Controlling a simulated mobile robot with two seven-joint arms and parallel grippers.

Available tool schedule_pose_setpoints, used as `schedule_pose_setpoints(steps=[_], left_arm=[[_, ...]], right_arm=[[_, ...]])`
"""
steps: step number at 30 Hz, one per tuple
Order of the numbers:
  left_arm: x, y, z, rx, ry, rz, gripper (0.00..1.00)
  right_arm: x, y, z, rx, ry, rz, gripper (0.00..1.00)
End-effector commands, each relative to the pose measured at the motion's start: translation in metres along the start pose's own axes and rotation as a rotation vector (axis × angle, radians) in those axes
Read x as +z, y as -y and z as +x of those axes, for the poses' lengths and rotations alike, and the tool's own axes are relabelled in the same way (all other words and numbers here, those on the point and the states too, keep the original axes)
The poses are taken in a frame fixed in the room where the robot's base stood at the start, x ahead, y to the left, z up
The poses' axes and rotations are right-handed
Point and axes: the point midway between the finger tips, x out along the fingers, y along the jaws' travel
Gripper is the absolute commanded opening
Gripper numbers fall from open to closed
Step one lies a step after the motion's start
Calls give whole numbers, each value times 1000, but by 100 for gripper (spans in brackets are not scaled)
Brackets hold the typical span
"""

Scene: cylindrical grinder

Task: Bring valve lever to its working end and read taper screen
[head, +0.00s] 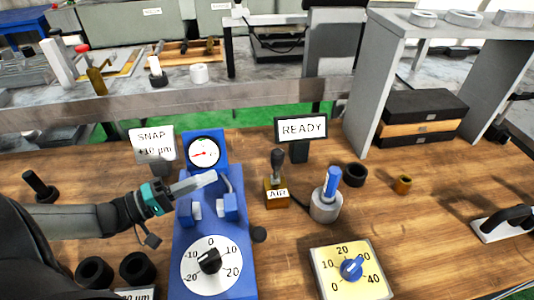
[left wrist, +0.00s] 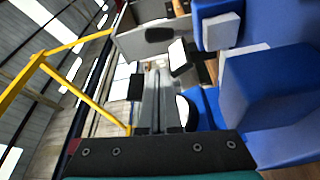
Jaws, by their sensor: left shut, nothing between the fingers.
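The valve lever (head: 278,160) has a dark knob and stands roughly upright on a brass block (head: 277,192) labelled "AIR". A small black-framed screen (head: 302,129) on a stand behind it reads "READY". My left gripper (head: 214,178) is shut and empty, over the blue gauge fixture (head: 235,178), left of the lever and apart from it. Its closed fingers (left wrist: 156,100) also show in the left wrist view, beside blue fixture blocks (left wrist: 270,85). My right gripper is not in view.
A dial gauge (head: 204,152) and a "SNAP ±0 µm" sign (head: 152,143) stand behind the fixture. A grey cylinder with a blue handle (head: 330,185) stands right of the valve. A blue-knob dial box (head: 351,268) lies in front. The right side of the table has free room.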

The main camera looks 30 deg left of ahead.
Motion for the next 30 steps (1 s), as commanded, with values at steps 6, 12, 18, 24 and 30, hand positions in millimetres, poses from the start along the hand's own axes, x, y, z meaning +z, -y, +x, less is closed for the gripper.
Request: schedule_pose_setpoints(steps=[6, 12, 18, 24, 30], left_arm=[[0, 0, 41, 7, 0, 1, 0], [0, 0, 70, 5, 0, 1, 0], [0, 0, 98, 6, 0, 1, 0], [0, 0, 123, 5, 0, 1, 0], [0, 0, 142, 3, 0, 1, 0]], right_arm=[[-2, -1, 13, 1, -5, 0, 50], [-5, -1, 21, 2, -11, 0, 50], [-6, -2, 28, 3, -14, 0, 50], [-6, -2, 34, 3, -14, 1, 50], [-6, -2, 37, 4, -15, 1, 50]])
